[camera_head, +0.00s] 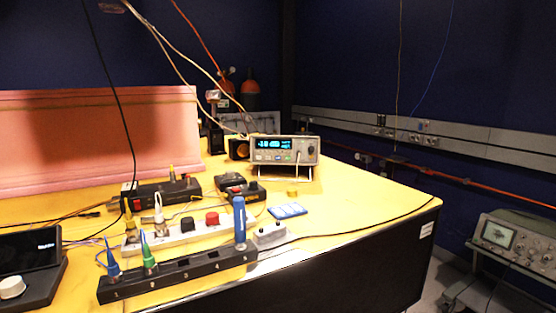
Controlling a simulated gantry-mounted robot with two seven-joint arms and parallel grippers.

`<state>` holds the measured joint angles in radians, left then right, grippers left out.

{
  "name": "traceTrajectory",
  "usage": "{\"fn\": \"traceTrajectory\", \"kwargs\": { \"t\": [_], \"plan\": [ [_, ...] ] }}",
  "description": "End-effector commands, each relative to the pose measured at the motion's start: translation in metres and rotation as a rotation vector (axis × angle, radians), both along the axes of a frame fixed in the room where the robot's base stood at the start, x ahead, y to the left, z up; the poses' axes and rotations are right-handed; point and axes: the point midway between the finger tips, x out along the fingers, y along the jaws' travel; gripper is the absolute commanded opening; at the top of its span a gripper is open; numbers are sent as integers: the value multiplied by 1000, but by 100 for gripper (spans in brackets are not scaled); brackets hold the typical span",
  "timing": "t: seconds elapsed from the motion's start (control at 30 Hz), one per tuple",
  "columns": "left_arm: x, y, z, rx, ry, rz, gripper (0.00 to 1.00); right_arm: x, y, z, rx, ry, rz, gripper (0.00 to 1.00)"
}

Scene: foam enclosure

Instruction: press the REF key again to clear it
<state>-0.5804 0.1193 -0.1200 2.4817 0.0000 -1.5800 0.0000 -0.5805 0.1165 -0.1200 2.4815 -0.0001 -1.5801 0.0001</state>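A bench instrument (285,150) with a lit cyan display (272,143) stands on its tilted stand at the back right of the yellow table. A row of keys runs under its display, and some look lit blue or white. The key labels are too small to read, so I cannot tell which is the REF key. Some digits show on the display but are not readable. Neither of my grippers is in the head view.
A black rack (180,272) with screwdriver-like tools, a white strip (178,237) with plugs, and black boxes stand on the yellow table (345,225). Cables hang above. A pink foam block (95,140) is behind at left. The table's right part is clear.

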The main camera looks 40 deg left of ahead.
Motion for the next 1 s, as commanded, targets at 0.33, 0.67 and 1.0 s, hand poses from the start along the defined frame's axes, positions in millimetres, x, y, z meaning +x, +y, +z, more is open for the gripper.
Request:
{"fn": "traceTrajectory", "kwargs": {
  "t": [0.33, 0.67, 1.0],
  "plan": [
    [0, 0, -1, 0, 1, 0, 4, 0, 0, -1, 1, 1, -1, 43],
    [0, 0, -1, 0, 1, 0, 0, 0, -1, -1, -4, 1, 2, 43],
    [0, 0, -1, 0, 2, 0, 0, 0, -2, -1, -8, 1, 6, 43]
  ]
}}
